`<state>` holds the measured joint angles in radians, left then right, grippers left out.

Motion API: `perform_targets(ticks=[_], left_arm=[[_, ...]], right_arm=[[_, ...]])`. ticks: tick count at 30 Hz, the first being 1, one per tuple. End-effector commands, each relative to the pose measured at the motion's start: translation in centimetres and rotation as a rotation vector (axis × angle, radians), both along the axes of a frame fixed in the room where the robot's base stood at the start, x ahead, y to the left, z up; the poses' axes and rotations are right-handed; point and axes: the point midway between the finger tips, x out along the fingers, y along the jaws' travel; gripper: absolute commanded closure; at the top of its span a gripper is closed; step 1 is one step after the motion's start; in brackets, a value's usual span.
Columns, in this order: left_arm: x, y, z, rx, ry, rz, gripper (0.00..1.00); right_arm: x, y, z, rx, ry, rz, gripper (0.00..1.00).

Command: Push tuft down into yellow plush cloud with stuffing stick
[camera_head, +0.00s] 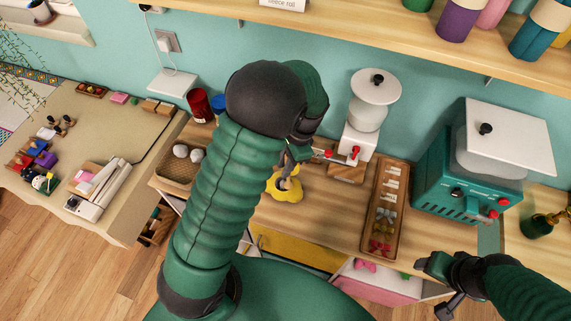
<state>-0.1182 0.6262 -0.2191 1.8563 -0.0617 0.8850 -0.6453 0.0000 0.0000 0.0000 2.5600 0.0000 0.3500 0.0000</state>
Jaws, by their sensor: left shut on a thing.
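The yellow plush cloud (284,194) lies on the wooden worktop in the middle of the head view. My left arm comes up in front of it and hides part of it. My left gripper (291,165) points down just above the cloud, shut on a thin greyish thing that looks like the stuffing stick (288,182). Its lower end is over or in the cloud; I cannot tell which. The tuft cannot be made out. My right gripper (436,286) is at the lower right, its fingers apart and empty, in front of the worktop.
A long wooden tray (370,222) of small parts lies right of the cloud. Behind stand a white-topped dispenser (366,115) and a teal machine (470,170). A shelf (350,25) runs above.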

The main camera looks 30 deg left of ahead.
Motion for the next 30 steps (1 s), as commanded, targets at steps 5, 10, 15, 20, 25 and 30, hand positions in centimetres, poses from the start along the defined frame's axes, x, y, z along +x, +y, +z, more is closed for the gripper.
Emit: perform_targets(ticks=[5, 10, 15, 20, 25, 30], left_arm=[[-0.1, 0.0, -0.1, -0.001, 0.002, 0.001, 1.00], [-0.1, 0.0, 0.2, -0.001, 0.002, 0.000, 1.00], [-0.1, 0.0, 2.2, -0.001, 0.001, 0.000, 1.00], [-0.1, 0.0, 4.2, -0.001, 0.001, 0.000, 1.00], [-0.1, 0.0, 6.3, -0.001, -0.001, 0.000, 1.00], [0.0, 0.0, 8.3, 0.000, 0.000, 0.000, 1.00]], right_arm=[[0.0, 0.0, 0.0, 0.000, 0.000, 0.000, 0.34], [0.0, 0.0, 0.2, 0.000, 0.000, 0.000, 0.34], [0.0, 0.0, 2.1, 0.000, 0.000, 0.000, 0.34], [0.0, 0.0, 4.0, 0.000, 0.000, 0.000, 0.34], [0.0, 0.0, 5.9, 0.000, 0.000, 0.000, 0.34], [0.0, 0.0, 7.7, 0.000, 0.000, 0.000, 0.34]])
